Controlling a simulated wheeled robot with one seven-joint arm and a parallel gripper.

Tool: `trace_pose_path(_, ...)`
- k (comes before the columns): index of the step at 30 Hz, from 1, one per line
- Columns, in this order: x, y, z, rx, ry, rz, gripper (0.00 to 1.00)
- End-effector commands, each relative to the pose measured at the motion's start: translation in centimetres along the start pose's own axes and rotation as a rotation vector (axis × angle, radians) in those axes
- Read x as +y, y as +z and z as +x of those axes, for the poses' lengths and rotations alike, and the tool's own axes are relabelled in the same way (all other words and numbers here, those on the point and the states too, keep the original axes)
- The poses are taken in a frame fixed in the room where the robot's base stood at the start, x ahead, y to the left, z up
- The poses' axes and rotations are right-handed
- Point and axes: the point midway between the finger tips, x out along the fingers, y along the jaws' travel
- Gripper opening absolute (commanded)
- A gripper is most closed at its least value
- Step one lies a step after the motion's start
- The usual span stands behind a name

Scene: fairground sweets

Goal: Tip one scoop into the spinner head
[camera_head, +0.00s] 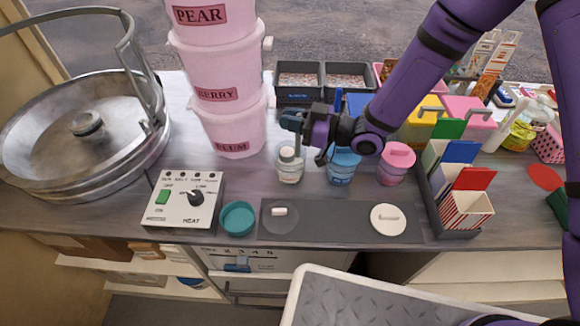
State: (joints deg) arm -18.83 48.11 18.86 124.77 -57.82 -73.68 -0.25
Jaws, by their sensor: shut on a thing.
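The spinner head (88,126) is the small grey hub in the middle of the wide metal bowl (40,180) at the left. My gripper (296,124) is above the pale grey jar (290,170), left of the blue jar (342,168). It is shut on a slim grey upright piece (297,144), seemingly the scoop's handle, which reaches down to the jar's mouth. The scoop's bowl is hidden or too small to make out, so I cannot tell whether it holds anything. A white lid-like disc (388,218) lies on the dark mat (340,234).
Stacked pink tubs (220,60) stand between bowl and gripper. The heat control box (184,205) and a teal cup (238,217) are at the front. A pink jar (396,165) and a holder of striped cartons (466,210) are at right. A curved metal rail (130,45) rises over the bowl.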

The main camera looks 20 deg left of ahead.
Motion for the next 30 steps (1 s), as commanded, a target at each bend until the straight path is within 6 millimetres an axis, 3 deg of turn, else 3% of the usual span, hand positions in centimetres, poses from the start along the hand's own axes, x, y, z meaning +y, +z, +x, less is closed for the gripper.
trace_pose_path(13,0.0,-5.1,0.0,0.001,0.000,-0.002,0.02)
trace_pose_path(30,0.0,-5.4,0.0,0.000,0.000,0.001,0.02)
